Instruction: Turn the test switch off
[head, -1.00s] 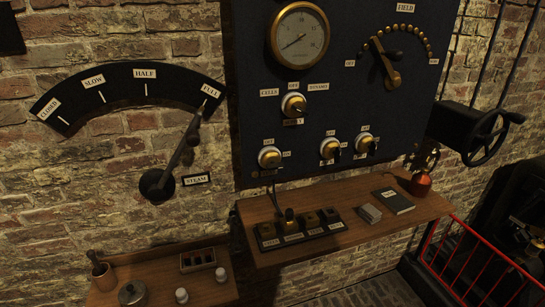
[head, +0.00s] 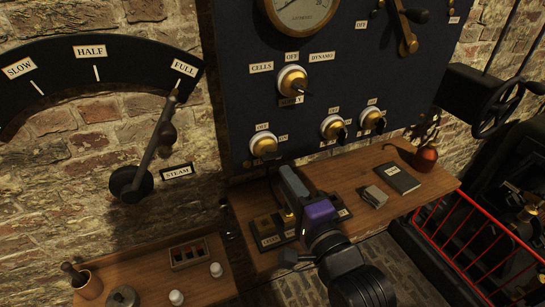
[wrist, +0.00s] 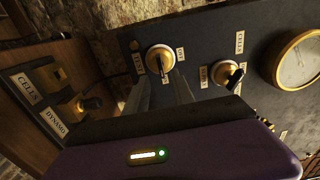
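Three small brass switches sit along the lower panel. The left one (head: 263,144) has an OFF plate above it and an ON plate at its right; its dark lever leans to the right. The middle switch (head: 333,127) and right switch (head: 373,118) look alike. My gripper (head: 290,180) is below and right of the left switch. In the wrist view its fingers (wrist: 163,94) are apart and empty, with that switch (wrist: 160,58) just beyond them, not visibly touched.
The supply switch (head: 292,80) is above, marked CELLS, OFF, DYNAMO. A wooden shelf (head: 345,167) below the panel bears labelled blocks partly hidden by my gripper, a dark book (head: 398,176) and a copper can (head: 425,157). The steam lever (head: 152,150) is left. A red rail (head: 480,222) is right.

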